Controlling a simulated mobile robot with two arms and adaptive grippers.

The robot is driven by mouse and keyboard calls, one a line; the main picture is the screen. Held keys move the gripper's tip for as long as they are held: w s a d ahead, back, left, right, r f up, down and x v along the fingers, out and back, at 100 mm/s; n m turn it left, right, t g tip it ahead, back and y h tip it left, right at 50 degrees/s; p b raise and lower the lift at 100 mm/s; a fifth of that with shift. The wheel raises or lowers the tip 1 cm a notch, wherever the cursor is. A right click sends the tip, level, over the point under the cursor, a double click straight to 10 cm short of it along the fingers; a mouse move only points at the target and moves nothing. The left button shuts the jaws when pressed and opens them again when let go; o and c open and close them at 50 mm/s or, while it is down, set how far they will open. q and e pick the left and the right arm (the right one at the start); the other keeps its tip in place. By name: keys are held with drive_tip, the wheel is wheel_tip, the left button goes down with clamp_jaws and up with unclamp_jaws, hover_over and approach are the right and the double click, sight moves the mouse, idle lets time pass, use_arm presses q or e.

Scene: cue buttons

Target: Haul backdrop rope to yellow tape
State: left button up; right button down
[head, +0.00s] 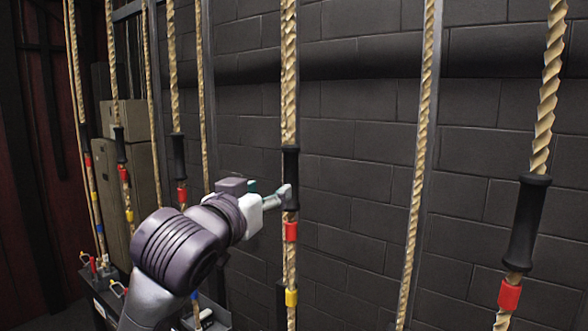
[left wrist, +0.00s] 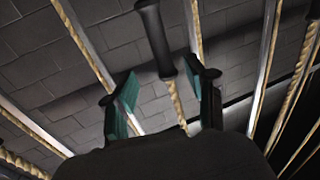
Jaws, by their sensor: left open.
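A thick tan rope (head: 289,75) hangs in the middle of the head view with a black grip sleeve (head: 291,165) on it. Red tape (head: 291,232) is wrapped just below the sleeve, and yellow tape (head: 291,297) lower down. My left gripper (head: 283,197) is at the lower part of this sleeve, with its fingers open. In the left wrist view the sleeve (left wrist: 153,35) and rope (left wrist: 177,103) show in the gap between the two green-padded fingers (left wrist: 160,80); contact cannot be told. No label naming the backdrop rope is readable. My right gripper is out of view.
Another rope with a black sleeve (head: 526,222) and red tape (head: 509,295) hangs at the right. A plain rope (head: 421,150) hangs between. Several more ropes hang at the left, near tan cabinets (head: 135,165). A dark block wall (head: 360,175) stands behind.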

sight(288, 176)
use_arm(q)
drive_tip(key=p+x, duration=0.4)
drive_tip(key=x, duration=0.6)
drive_tip(key=shift+w+r+p, duration=0.1)
drive_tip(key=shift+w+p, duration=0.1)
drive_tip(key=shift+p, duration=0.1)
drive_tip(key=shift+x, duration=0.8)
drive_tip(key=shift+d, duration=0.1)
clamp_jaws()
